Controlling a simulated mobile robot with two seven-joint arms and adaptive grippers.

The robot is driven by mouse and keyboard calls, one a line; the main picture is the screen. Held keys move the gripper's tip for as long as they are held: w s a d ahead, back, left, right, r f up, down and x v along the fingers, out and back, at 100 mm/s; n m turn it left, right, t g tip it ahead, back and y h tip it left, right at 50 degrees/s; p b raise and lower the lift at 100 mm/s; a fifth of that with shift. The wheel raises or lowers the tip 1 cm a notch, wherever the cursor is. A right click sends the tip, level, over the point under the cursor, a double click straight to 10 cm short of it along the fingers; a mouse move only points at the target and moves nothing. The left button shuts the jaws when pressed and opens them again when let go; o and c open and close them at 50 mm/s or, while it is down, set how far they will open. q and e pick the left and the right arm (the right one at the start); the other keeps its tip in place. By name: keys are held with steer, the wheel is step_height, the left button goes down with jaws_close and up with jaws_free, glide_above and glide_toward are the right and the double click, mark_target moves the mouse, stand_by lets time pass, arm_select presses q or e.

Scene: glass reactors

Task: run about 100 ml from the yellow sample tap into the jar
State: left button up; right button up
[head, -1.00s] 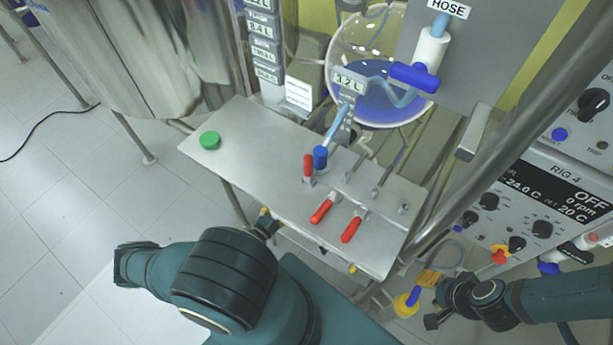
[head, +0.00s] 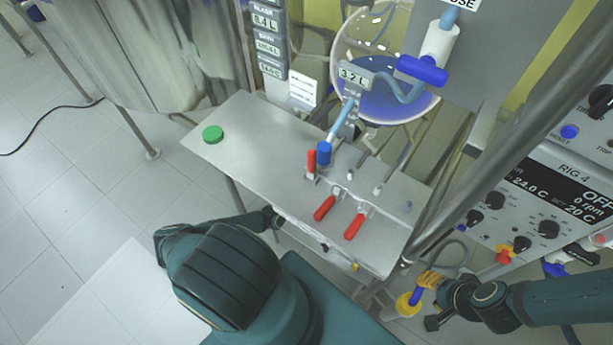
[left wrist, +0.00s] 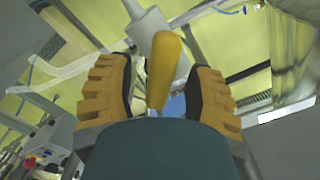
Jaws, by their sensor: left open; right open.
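In the left wrist view a yellow handle (left wrist: 164,65), apparently the yellow sample tap, stands between the spread fingers of my left gripper (left wrist: 161,98). Gaps show on both sides of it. In the head view my left wrist reaches the front edge of the metal shelf, and its fingers are hidden there. A small yellow piece (head: 355,267) shows under the shelf's front edge; I cannot tell if it is the same tap. A green lid (head: 212,134) lies on the shelf's left end. I cannot make out the jar.
The metal shelf (head: 245,130) carries several red-handled levers (head: 325,207). Behind it is a round glass vessel (head: 350,45) with blue liquid. A slanted metal post (head: 480,165) and the control panel (head: 545,205) bound the right. Floor is open at left.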

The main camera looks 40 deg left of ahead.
arm_select(q)
steer(key=shift+o, duration=0.2)
jaws_close()
steer(key=shift+r+m, duration=0.1)
steer(key=shift+m, duration=0.2)
steer(key=m+p, duration=0.1)
steer(key=m, duration=0.2)
steer(key=m+p, duration=0.1)
steer(key=m, duration=0.4)
steer(key=shift+m+p, duration=0.35)
steer(key=shift+m, duration=0.05)
steer(key=shift+f, duration=0.2)
steer(key=shift+c, duration=0.2)
jaws_free()
